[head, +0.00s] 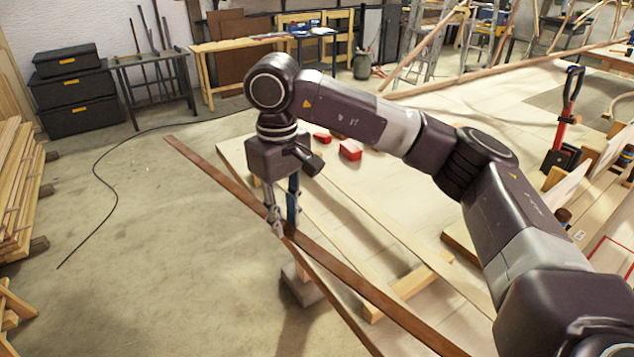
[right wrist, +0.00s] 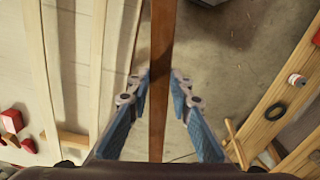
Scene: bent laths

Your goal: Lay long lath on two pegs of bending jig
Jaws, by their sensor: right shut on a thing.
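A long dark brown lath (head: 365,288) runs diagonally in the head view, from the upper left over the floor to the bottom edge, past the near side of a pale bench. My right gripper (head: 281,226) is shut on it partway along. In the right wrist view the lath (right wrist: 160,60) passes between the fingertips (right wrist: 160,82) of that gripper, lengthwise up the picture. My left gripper is not in view. I cannot clearly make out the bending jig or its two pegs.
Pale strips (head: 375,225) and a crosspiece (head: 410,287) lie on the bench beside the lath. Red blocks (head: 349,150) sit behind my right gripper. A red-and-black tool (head: 568,110) stands at right. Stacked timber (head: 18,180) is at far left; open floor (head: 160,260) lies between.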

